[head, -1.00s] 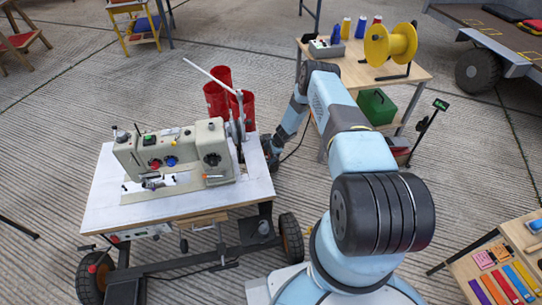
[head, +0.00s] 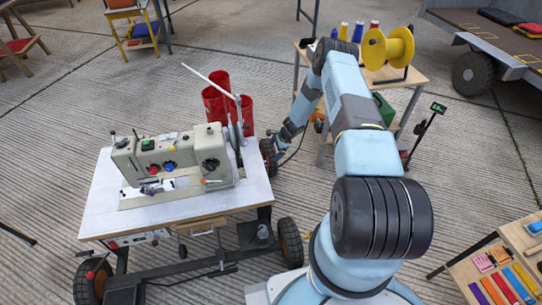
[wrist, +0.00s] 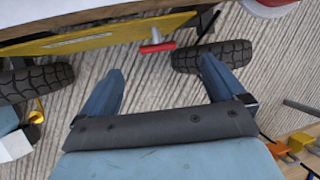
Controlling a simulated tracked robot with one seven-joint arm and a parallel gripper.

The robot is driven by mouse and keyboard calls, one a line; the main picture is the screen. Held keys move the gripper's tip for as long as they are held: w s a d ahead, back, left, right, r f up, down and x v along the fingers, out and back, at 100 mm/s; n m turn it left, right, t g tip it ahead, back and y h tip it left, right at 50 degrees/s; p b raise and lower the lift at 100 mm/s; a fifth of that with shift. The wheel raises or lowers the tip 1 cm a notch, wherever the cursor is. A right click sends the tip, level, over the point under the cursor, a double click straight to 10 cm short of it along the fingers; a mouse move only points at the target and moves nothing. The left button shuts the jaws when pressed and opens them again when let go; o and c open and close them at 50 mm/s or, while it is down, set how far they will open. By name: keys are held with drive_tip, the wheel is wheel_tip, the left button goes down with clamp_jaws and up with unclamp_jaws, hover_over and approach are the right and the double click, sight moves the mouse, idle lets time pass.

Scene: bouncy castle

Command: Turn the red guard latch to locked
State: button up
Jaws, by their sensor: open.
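In the wrist view a red T-shaped handle (wrist: 157,47) on a grey stem sits under the edge of the sewing machine cart, below a yellow strip. It may be the red guard latch, but I cannot tell for sure. My gripper (wrist: 161,66) is open and empty, its two blue fingers apart, with the red handle ahead between the fingertips and not touched. In the head view my gripper (head: 284,136) is beside the right edge of the cart, partly hidden by my arm. The sewing machine (head: 172,163) stands on the white cart top (head: 105,205).
Red cylinders (head: 215,103) and a long pale lever (head: 207,82) stand at the cart's back right. Cart tyres (wrist: 212,55) flank the handle. A wooden table (head: 412,75) with a yellow spool (head: 388,47) lies behind my arm. A coloured-strip table (head: 512,250) is at right.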

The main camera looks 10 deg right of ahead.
drive_tip(key=shift+v, duration=2.35)
wheel_tip(320, 180, up, 25)
drive_tip(key=w+a+n, duration=0.2)
drive_tip(key=n, duration=0.3)
drive_tip(key=s+a+r+n+t+h, duration=0.15)
drive_tip(key=s+r, duration=0.25)
drive_tip(key=r, duration=0.8)
drive_tip(key=s+a+r+n+g, duration=0.1)
drive_tip(key=s+r+n, duration=0.25)
drive_tip(key=r, duration=0.75)
drive_tip(key=s+r+n, duration=0.2)
drive_tip(key=s+r, duration=0.7)
drive_tip(key=r, duration=0.2)
drive_tip(key=s+r+n+t+h, duration=0.1)
drive_tip(key=s+r, duration=0.2)
drive_tip(key=s, duration=0.7)
drive_tip(key=s+r+n+t+h, duration=0.1)
drive_tip(key=s+r, duration=0.3)
drive_tip(key=s, duration=0.6)
drive_tip(key=s+r+n+t+h, duration=0.1)
drive_tip(key=s+r+n, duration=0.2)
drive_tip(key=s, duration=0.7)
drive_tip(key=shift+s+d+r, duration=0.2)
drive_tip(key=shift+d+r, duration=0.2)
drive_tip(key=shift+r, duration=0.25)
drive_tip(key=shift+s+d+f+n, duration=0.1)
drive_tip(key=shift+s+n, duration=0.2)
drive_tip(key=shift+s, duration=0.3)
